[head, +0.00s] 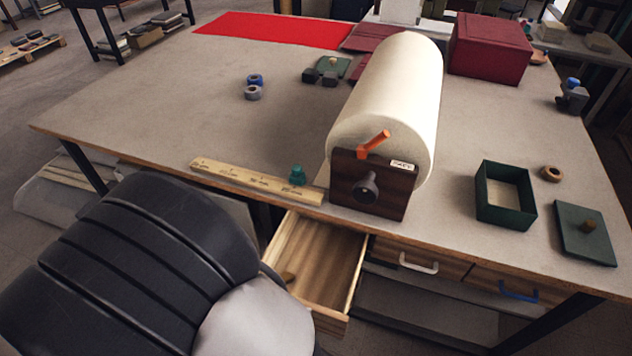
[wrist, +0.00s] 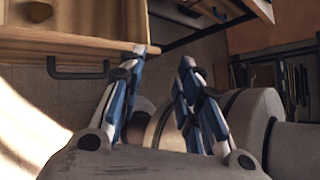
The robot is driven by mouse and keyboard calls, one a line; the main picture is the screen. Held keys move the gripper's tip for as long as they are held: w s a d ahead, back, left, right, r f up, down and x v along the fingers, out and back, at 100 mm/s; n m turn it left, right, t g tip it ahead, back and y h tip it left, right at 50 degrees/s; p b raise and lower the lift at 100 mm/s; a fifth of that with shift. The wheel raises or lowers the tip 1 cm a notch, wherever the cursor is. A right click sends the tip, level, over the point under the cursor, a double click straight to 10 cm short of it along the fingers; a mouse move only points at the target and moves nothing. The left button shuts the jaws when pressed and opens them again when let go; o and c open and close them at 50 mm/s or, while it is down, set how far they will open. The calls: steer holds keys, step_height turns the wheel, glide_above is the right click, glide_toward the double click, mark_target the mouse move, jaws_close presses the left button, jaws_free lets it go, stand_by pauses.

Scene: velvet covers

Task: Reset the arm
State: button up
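My gripper (wrist: 163,58) shows in the wrist view, its two blue-and-white fingers apart with nothing held between the tips. Beyond its left finger is a wooden drawer front (wrist: 40,45) with a dark bar handle (wrist: 78,72); the fingers are not closed on the handle. I cannot tell whether the left fingertip touches the drawer's edge. In the head view the gripper is hidden. There, a wooden drawer (head: 318,262) stands pulled out under the table's front edge, with a small brown thing (head: 287,277) inside.
A large cream roll (head: 390,95) on a dark wooden stand fills the table's middle. A wooden strip (head: 255,183) with a teal piece (head: 297,174) lies at the front edge. An open green box (head: 505,196) and its lid (head: 585,235) are at right. Two other drawers (head: 425,255) are shut.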

steer(key=s+d+r+m+y, duration=0.1)
steer(key=d+r+m+y, duration=0.3)
steer(key=d+r+m, duration=0.5)
steer(key=s+d+r+m+y, duration=0.2)
steer(key=d+r+m+y, duration=0.3)
steer(key=m, duration=1.7)
steer(key=d+r, duration=0.5)
steer(key=r, duration=0.2)
steer(key=shift+d+r, duration=0.15)
